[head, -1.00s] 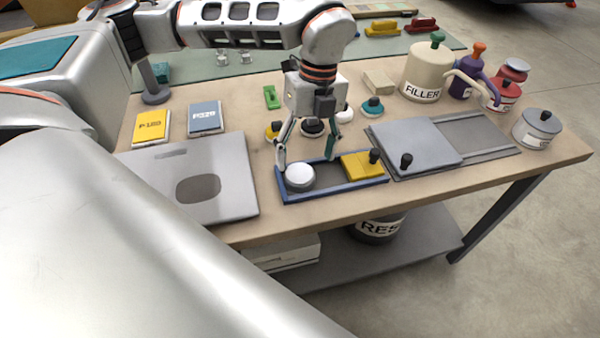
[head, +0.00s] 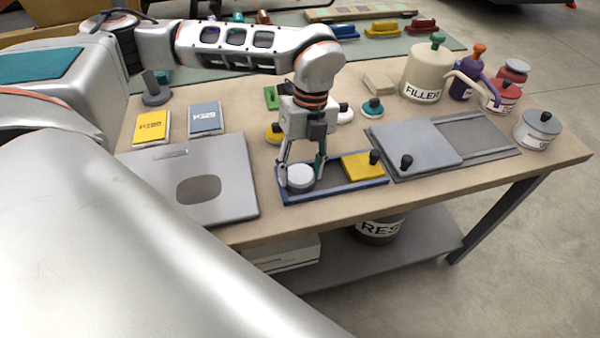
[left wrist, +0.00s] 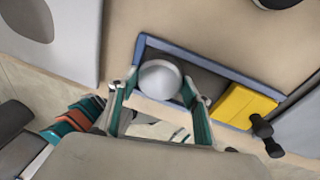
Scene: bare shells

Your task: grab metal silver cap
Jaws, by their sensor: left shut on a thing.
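The silver cap (head: 301,177), round and domed, sits in the left end of a blue-rimmed tray (head: 335,188). It also shows in the left wrist view (left wrist: 160,76). My left gripper (head: 300,180) points down over the tray, with one finger on each side of the cap. It is shut on the cap, which still looks low inside the tray. My right gripper is not in view.
A yellow block (head: 360,166) with a black knob (head: 374,157) fills the tray's right end. A grey lidded panel (head: 415,147) stands right of the tray, and a grey plate (head: 215,185) lies left. Labelled containers (head: 424,75) stand at the back right.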

